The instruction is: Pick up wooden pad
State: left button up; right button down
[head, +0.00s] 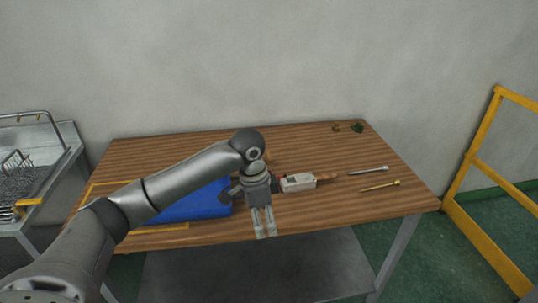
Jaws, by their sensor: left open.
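My left gripper (265,233) points down over the front edge of the wooden table (300,145), near its middle. It is open, with its two pale fingers close together and nothing visible between them. I cannot clearly pick out a wooden pad; the tabletop itself is brown wood grain. A small brown piece (327,176) lies against the white device right of the gripper, but I cannot tell what it is. My left arm and gripper hide part of the table. My right gripper is not in view.
A blue flat block (200,205) lies left of the gripper, partly behind my arm. A white device (298,182), a silver tool (369,170) and a brass tool (380,186) lie to the right. A yellow rail (478,170) stands right of the table; a metal rack (35,180) stands left.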

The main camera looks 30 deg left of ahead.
aim_at(269, 161)
jog(key=i+j, duration=0.45)
jog(key=i, duration=0.15)
jog(key=i+j, duration=0.5)
jog(key=i, duration=0.1)
